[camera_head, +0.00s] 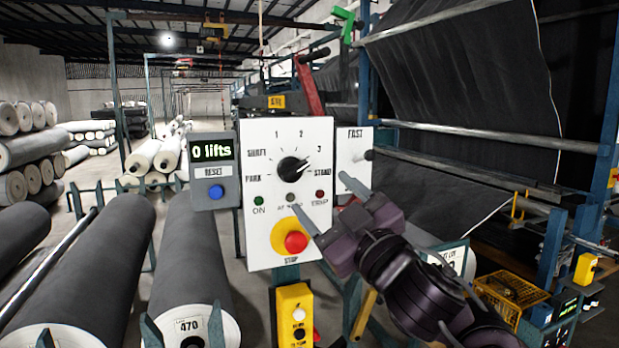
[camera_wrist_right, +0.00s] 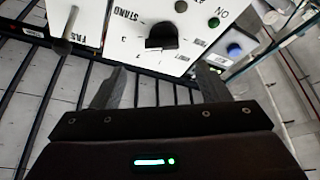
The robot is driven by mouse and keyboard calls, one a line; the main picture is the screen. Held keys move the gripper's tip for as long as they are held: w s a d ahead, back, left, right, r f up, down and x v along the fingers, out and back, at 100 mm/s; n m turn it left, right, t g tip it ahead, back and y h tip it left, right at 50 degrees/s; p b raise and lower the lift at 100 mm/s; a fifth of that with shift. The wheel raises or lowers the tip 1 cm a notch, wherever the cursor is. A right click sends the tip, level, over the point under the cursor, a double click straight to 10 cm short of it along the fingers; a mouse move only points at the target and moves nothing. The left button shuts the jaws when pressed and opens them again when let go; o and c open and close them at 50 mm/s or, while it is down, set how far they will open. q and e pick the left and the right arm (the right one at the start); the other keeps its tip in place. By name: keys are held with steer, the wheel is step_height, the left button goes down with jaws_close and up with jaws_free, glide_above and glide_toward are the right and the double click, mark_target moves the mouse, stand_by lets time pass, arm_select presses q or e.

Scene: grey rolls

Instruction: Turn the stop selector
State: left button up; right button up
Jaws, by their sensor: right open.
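The white control panel (camera_head: 262,215) carries a black selector knob (camera_head: 291,170) ringed by the labels PARK, SHAFT, 1, 2, 3 and STAND. The knob also shows in the right wrist view (camera_wrist_right: 162,36), beyond the fingers. A red stop button (camera_head: 296,242) on a yellow disc, labelled STOP, sits low on the panel. My right gripper (camera_head: 320,194) is open and empty in front of the panel's right edge, below and right of the knob, apart from it. The wrist view shows its two fingers (camera_wrist_right: 160,72) spread. My left gripper is not in view.
A grey counter box (camera_head: 214,170) reading "0 lifts", with a blue RESET button, adjoins the panel's left. A white FAST plate with a lever (camera_head: 363,155) stands at its right, close to the gripper. A yellow box (camera_head: 295,316) hangs below. Large grey rolls (camera_head: 190,262) lie left.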

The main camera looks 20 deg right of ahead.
mark_target(297, 172)
steer(key=p+x, duration=0.2)
steer(key=x, duration=0.4)
steer(key=shift+w+a, duration=0.15)
steer(key=shift+w, duration=0.1)
steer(key=shift+w+a+p, duration=0.15)
steer(key=shift+w+p, duration=0.15)
steer(key=shift+w, duration=0.05)
steer(key=shift+c, duration=0.3)
steer(key=c, duration=0.9)
